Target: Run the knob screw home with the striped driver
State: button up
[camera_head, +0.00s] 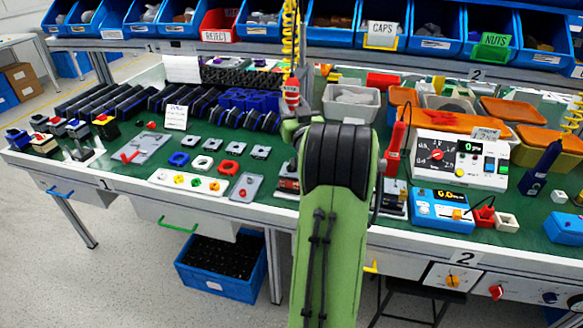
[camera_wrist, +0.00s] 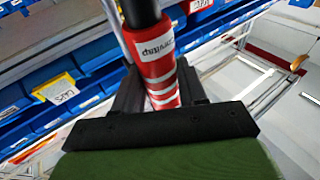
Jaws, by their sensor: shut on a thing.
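The striped driver (camera_wrist: 155,62) is red with white bands and a printed label, with a dark shaft at its upper end. It stands between the black fingers of my gripper (camera_wrist: 160,88), which is shut on it. In the head view the red driver (camera_head: 291,92) shows just above my arm's end, below a yellow coiled cord. My arm covers most of my gripper there. A small dark device (camera_head: 287,182) is partly hidden at the left of my arm. I cannot make out the knob screw in either view.
The green-topped bench holds colored switch parts (camera_head: 190,182) left of my arm. A meter box (camera_head: 462,158) and a blue supply unit (camera_head: 440,210) stand to the right. Blue bins (camera_head: 335,22) line the rack above.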

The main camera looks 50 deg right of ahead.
jog(key=shift+f+b, duration=1.4)
jog(key=shift+b, duration=0.05)
jog(key=shift+f+b, duration=0.3)
jog(key=shift+f, duration=1.35)
dwell(1.7)
